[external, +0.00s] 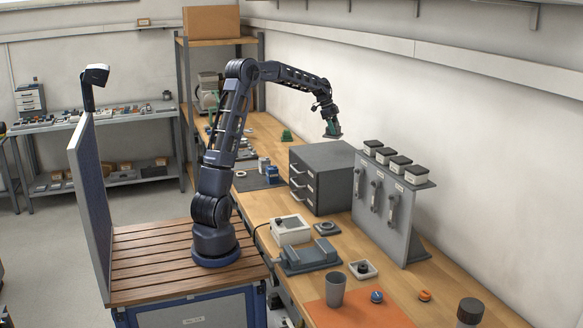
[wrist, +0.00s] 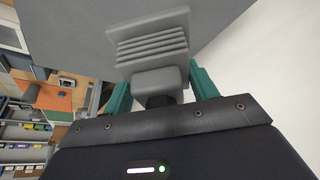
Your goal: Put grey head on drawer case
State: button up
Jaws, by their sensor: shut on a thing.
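My gripper (external: 332,122) is at the end of the outstretched arm, above the grey drawer case (external: 325,155). In the wrist view, its two green fingers (wrist: 161,88) are shut on the grey head (wrist: 152,45), a grey block with a ribbed face and a narrower neck. In the external view, the grey head (external: 333,135) shows small below the fingers. The drawer case stands on the bench with its handled drawers facing left. The large grey surface behind the head in the wrist view appears to be the case's top (wrist: 75,25). I cannot tell the exact gap below the head.
A grey panel (external: 383,215) with hanging handles and several dark-topped jars stands right of the case. A white box (external: 290,231) and a grey cradle (external: 308,258) lie in front. A green item (external: 286,135) sits behind. The wall (external: 470,130) is close on the right.

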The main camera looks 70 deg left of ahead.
jog(key=shift+f, duration=3.7)
jog(key=o, duration=1.4)
jog(key=shift+f, duration=0.15)
